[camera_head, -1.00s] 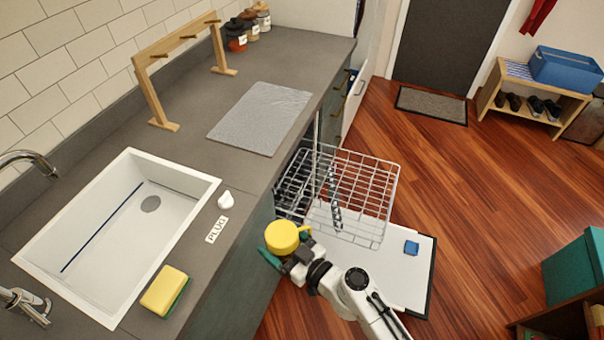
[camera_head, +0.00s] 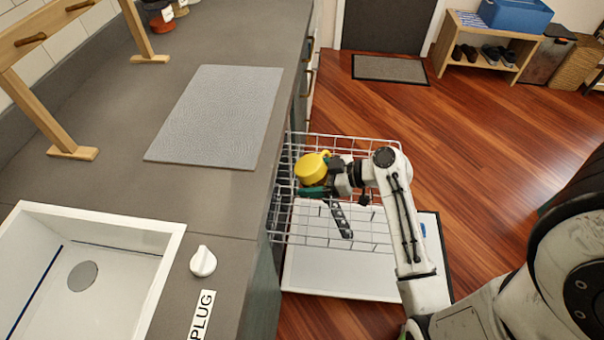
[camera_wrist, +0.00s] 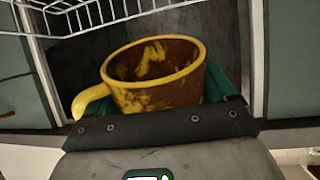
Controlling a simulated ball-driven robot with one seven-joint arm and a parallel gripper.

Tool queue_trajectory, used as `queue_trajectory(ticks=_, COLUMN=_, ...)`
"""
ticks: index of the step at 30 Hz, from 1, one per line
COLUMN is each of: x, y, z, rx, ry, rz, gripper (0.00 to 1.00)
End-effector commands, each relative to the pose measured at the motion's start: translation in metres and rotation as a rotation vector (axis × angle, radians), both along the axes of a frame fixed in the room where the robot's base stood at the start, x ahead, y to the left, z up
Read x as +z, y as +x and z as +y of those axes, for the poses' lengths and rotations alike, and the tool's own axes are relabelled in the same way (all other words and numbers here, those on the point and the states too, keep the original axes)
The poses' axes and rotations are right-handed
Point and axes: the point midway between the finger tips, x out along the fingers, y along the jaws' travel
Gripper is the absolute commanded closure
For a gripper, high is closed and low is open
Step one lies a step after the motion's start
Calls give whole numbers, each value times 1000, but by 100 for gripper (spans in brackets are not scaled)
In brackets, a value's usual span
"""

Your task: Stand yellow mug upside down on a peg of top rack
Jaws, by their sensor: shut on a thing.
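The yellow mug (camera_head: 311,168) is held over the wire rack, its closed base facing up in the head view. In the wrist view, the mug (camera_wrist: 160,78) shows a brown-stained inside, with its handle at the left. My gripper (camera_head: 320,184), with green fingers, is shut on the mug. The pulled-out wire rack (camera_head: 375,240) of the dishwasher lies below and around it. Its bars also show in the wrist view (camera_wrist: 90,14). Individual pegs under the mug are hidden or too fine to make out.
The open white door panel (camera_head: 335,275) lies below the rack. The counter edge runs close along the rack's left. A dark slotted piece (camera_head: 341,220) is at the rack. A wooden peg stand (camera_head: 38,105), grey mat (camera_head: 215,115), sink (camera_head: 110,225) and plug (camera_head: 203,261) are on the counter.

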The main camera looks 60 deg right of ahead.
Motion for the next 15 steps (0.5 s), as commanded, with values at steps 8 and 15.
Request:
queue_trajectory(ticks=8, x=-11, y=0, z=-1, rx=-2, ry=-1, rz=0, gripper=50)
queue_trajectory(ticks=15, x=-32, y=0, z=-1, rx=-2, ry=-1, rz=0, gripper=50)
